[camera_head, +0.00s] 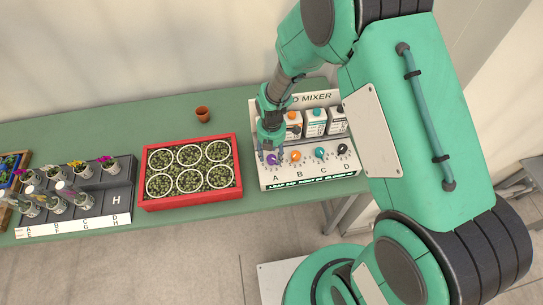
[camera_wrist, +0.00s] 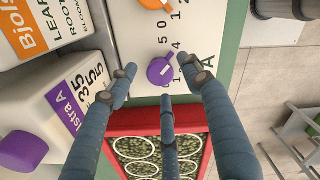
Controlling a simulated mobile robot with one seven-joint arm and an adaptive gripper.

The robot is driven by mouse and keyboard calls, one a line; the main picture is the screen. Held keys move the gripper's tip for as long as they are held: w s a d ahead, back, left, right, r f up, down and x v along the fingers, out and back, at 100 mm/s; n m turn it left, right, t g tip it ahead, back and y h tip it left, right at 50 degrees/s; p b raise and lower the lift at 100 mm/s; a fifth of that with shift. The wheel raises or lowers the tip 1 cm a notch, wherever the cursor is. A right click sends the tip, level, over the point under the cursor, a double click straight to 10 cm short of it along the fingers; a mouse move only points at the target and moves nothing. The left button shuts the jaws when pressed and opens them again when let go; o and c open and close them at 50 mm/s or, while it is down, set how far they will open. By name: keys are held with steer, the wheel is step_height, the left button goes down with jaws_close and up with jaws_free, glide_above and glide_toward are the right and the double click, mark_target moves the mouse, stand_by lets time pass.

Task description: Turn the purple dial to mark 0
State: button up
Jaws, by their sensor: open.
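The purple dial (camera_head: 273,160) is the leftmost dial on the white mixer panel, above the letter A. In the wrist view the purple dial (camera_wrist: 159,72) is round with a small raised lug toward the upper right. Printed numbers surround it, including a 0 and a 4; I cannot tell exactly which mark it points at. My gripper (camera_head: 268,153) is over the dial, pointing down. In the wrist view my open gripper (camera_wrist: 160,78) has blue-grey fingers spread around the dial, with visible gaps; I see no contact.
An orange dial (camera_head: 295,156), a teal dial (camera_head: 320,153) and a black dial (camera_head: 343,149) sit to the right. Cartons (camera_head: 315,122) stand behind them. A red tray (camera_head: 191,205) of pots is left of the mixer. A purple-capped carton (camera_wrist: 50,115) is close to my fingers.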

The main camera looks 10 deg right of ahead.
steer(key=shift+f, duration=0.65)
steer(key=c, duration=1.2)
